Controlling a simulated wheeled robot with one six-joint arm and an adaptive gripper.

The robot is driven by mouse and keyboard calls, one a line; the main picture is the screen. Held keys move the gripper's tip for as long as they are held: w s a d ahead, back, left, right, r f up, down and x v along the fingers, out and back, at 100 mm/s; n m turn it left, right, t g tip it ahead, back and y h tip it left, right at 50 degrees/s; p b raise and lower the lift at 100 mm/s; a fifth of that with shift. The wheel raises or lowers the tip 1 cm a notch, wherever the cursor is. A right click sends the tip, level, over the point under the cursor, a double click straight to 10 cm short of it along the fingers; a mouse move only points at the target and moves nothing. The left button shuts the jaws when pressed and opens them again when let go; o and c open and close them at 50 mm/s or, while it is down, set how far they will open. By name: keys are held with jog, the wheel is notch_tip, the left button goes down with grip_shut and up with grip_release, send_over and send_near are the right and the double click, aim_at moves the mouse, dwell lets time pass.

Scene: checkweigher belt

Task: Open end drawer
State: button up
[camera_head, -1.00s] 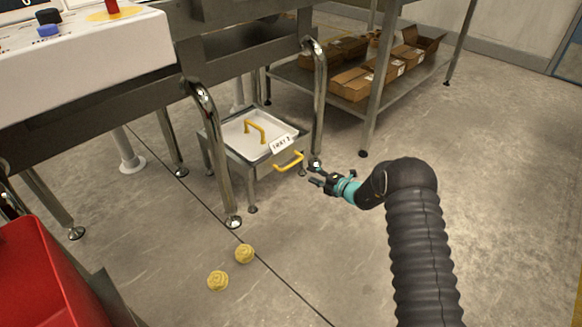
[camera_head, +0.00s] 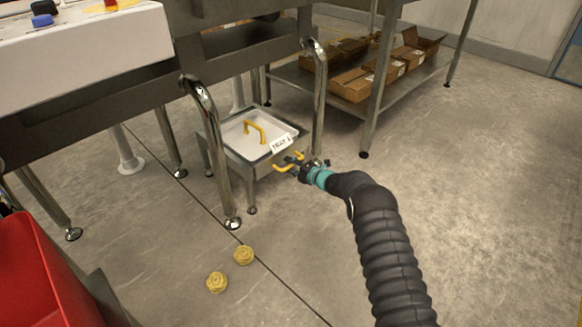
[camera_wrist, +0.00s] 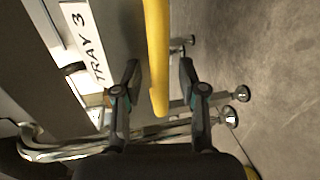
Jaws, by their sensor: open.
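The end drawer (camera_head: 246,158) is a low grey metal unit under the conveyor, with a white tray top and a label that reads TRAY 3 in the wrist view (camera_wrist: 87,46). A yellow handle (camera_head: 284,168) sticks out from its front face. My gripper (camera_head: 294,161) is at this handle. In the wrist view my gripper (camera_wrist: 158,78) is open, with the yellow handle (camera_wrist: 157,55) between its two fingers and a gap on each side. The drawer appears shut.
Chrome legs (camera_head: 212,140) and (camera_head: 320,90) of the conveyor frame stand close on both sides of the drawer. Two yellow swirled pieces (camera_head: 244,254) lie on the floor. A red bin (camera_head: 40,270) is at lower left. A shelf with cardboard boxes (camera_head: 352,84) stands behind. The floor at right is clear.

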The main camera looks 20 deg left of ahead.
grip_shut()
